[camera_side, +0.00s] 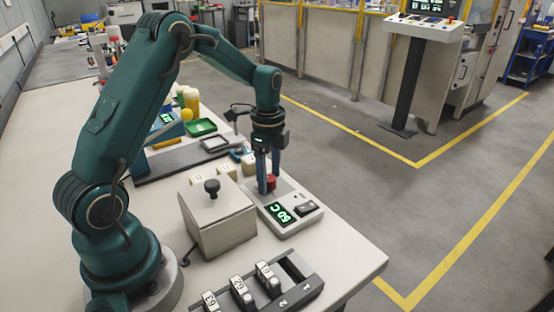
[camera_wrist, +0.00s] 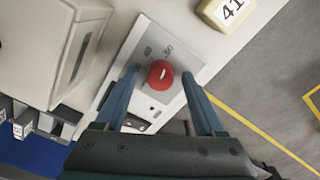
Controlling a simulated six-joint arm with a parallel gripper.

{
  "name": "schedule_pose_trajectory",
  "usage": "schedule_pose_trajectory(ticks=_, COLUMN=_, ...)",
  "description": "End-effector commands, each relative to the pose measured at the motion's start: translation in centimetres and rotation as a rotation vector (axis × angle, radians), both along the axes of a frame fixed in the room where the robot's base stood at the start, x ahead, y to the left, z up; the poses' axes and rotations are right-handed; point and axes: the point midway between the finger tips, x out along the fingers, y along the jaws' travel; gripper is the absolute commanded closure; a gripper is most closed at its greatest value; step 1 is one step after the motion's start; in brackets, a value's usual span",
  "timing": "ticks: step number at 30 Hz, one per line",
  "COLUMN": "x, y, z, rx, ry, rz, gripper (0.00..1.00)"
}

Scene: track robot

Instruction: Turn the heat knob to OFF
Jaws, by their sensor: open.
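A red knob (camera_wrist: 160,75) with a light pointer line sits on a light grey panel (camera_wrist: 190,55) in the wrist view. In the side view the red knob (camera_side: 271,181) shows partly behind my fingers. The panel (camera_side: 296,222) has a green lit display (camera_side: 279,213) that seems to read 50 C, and a dark switch (camera_side: 306,207). My gripper (camera_wrist: 165,80) is open, with its blue fingers on either side of the knob. I cannot tell whether they touch it. In the side view my gripper (camera_side: 268,183) points down over the panel.
A beige box with a black knob (camera_side: 217,222) stands left of the panel. A rack of numbered blocks (camera_side: 262,285) lies near the front edge. Pale blocks (camera_side: 225,171) stand behind, with a green tray (camera_side: 201,127) farther back. The table edge is close on the right.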

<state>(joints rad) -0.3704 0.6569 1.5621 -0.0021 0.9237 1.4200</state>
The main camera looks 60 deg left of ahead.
Motion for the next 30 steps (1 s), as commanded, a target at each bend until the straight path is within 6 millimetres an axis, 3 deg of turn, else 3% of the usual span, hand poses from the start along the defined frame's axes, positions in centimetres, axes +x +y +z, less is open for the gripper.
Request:
schedule_pose_trajectory(ticks=6, x=0.01, y=0.0, z=-0.07, rx=0.0, ry=-0.001, rz=0.0, gripper=0.29)
schedule_pose_trajectory(ticks=8, x=0.01, y=0.0, z=-0.06, rx=0.0, ry=-0.001, rz=0.0, gripper=0.48)
schedule_pose_trajectory(ticks=12, x=0.01, y=0.0, z=-0.04, rx=0.0, ry=-0.001, rz=0.0, gripper=1.0)
schedule_pose_trajectory(ticks=22, x=0.0, y=-0.01, z=-0.02, rx=0.001, ry=-0.001, rz=0.032, gripper=1.0)
schedule_pose_trajectory(ticks=30, x=-0.01, y=0.02, z=-0.03, rx=0.002, ry=0.001, rz=0.186, gripper=1.0)
